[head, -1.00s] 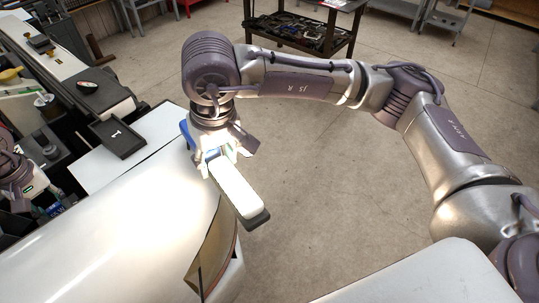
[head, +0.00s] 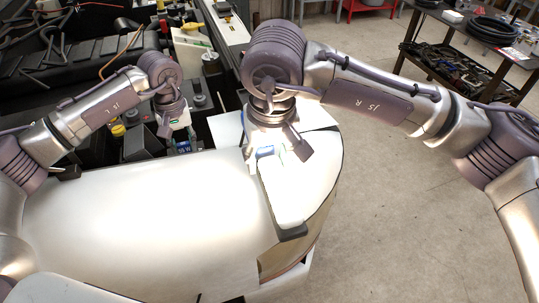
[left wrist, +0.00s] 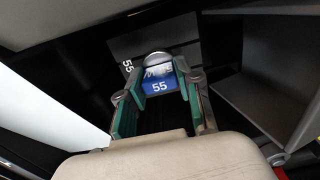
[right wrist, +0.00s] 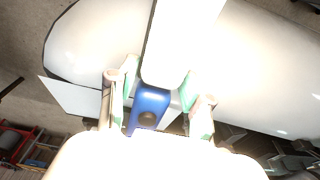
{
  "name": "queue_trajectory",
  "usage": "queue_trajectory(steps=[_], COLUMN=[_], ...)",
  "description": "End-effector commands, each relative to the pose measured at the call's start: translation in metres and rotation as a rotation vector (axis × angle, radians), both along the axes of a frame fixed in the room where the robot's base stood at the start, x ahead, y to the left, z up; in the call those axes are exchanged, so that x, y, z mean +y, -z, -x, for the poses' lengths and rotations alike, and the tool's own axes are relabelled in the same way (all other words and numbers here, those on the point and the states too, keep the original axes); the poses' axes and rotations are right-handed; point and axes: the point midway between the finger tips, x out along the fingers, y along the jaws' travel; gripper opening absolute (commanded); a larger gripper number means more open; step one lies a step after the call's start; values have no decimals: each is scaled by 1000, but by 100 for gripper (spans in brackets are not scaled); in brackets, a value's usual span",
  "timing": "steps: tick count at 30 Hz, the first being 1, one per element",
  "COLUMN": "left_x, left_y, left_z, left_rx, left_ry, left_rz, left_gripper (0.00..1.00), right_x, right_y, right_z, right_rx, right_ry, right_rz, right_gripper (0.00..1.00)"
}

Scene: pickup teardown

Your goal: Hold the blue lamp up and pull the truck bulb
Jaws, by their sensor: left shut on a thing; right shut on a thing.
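My right gripper (right wrist: 158,95) is shut on the blue lamp (right wrist: 150,105), whose long pale bar (right wrist: 180,40) sticks out past the fingers. In the head view, the lamp's bar (head: 284,190) hangs over the right end of the pale fender, its dark tip pointing down the picture. In the head view, the blue 55 W piece (head: 183,147) shows below my left gripper (head: 178,132), behind the fender. The bulb's seat is hidden.
The pale fender (head: 140,215) fills the lower left. The dark engine bay (head: 60,60) lies behind it. A cart with tools (head: 465,65) stands at the back right. The floor (head: 400,210) on the right is clear.

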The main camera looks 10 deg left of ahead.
Motion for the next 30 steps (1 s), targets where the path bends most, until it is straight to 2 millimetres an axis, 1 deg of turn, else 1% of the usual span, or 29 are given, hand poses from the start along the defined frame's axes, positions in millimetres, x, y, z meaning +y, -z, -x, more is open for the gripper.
queue_trajectory(steps=[9,30], left_x=[0,0], left_y=[-17,-49], left_z=[0,0], left_rx=[-1,-1], left_ry=[0,0], left_rz=[0,0], left_gripper=[0,0], right_x=[0,0], right_y=[-1,-1], right_z=[0,0], right_rx=[-1,-1], right_ry=[0,1], right_rz=[-2,-2], right_gripper=[0,0])
